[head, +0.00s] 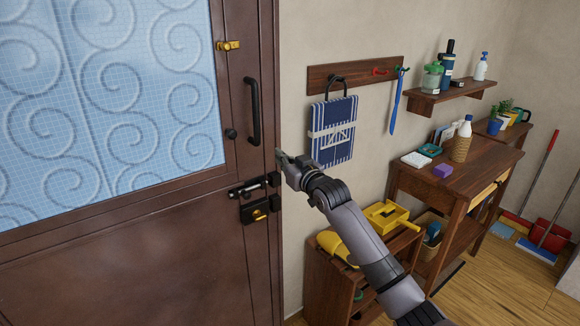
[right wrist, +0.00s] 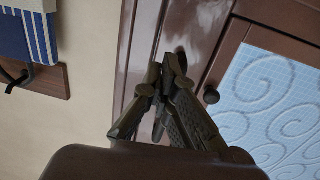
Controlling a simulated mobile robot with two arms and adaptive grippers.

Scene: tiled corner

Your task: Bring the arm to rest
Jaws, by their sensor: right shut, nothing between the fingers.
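My right arm reaches in from the lower right in the head view. My right gripper (head: 281,156) is shut and empty, in front of the door's right edge, a little right of the black pull handle (head: 252,112). In the right wrist view the shut fingers (right wrist: 165,75) point toward the brown door frame, beside a round dark knob (right wrist: 211,96). I cannot tell whether the fingertips touch anything. The brown door (head: 150,265) has a blue swirled glass panel and looks closed. My left gripper is not in view.
A dark slide bolt (head: 247,189) and a lock with a yellow knob (head: 260,214) sit below the gripper. A low shelf (head: 330,285) and a wooden cabinet (head: 455,185) stand along the wall.

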